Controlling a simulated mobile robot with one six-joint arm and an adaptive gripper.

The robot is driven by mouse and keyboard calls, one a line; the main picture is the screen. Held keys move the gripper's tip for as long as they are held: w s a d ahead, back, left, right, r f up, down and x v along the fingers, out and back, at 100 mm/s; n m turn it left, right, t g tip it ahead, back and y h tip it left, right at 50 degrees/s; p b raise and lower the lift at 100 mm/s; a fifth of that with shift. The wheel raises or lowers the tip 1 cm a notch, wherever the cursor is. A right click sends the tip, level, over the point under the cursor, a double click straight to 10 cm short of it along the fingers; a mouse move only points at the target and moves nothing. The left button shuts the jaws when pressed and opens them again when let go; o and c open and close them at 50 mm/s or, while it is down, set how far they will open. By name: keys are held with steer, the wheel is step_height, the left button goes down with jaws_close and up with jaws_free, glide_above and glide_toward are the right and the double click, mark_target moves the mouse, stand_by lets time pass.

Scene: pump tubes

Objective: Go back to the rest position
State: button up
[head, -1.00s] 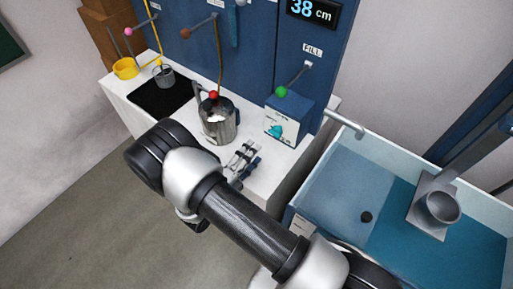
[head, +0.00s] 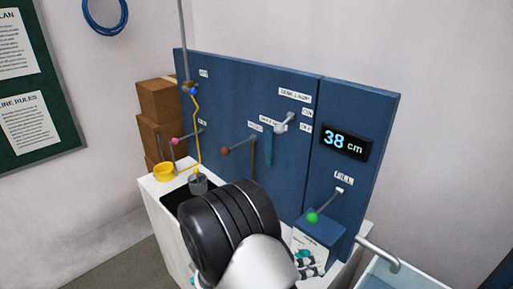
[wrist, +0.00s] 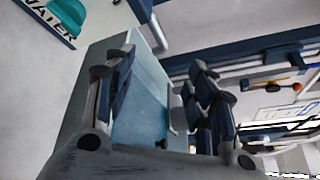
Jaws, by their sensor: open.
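My gripper (wrist: 162,75) is open and empty in the wrist view, with its dark fingers apart. A pale blue basin-like surface shows behind and between the fingers. In the head view my arm covers the lower middle, in front of the counter and panel, and hides most of the gripper.
A blue panel (head: 225,110) carries levers and a display (head: 345,142) reading 38 cm. A green-knobbed lever (head: 313,217) stands near my arm. A yellow ring (head: 164,172) and a grey cup (head: 198,184) are on the white counter (head: 165,215). The basin (head: 380,280) is at lower right.

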steer(key=s+d+r+m+g+y, duration=0.65)
steer(key=s+r+m, duration=0.5)
steer(key=m, duration=0.55)
steer(key=s+a+r+m+t+y, duration=0.5)
steer(key=s+m+y, duration=0.3)
steer(key=m, duration=0.8)
steer(key=shift+s+a+r+m+t, duration=0.2)
steer(key=shift+s+r+m+t, duration=0.25)
steer(key=shift+r, duration=0.35)
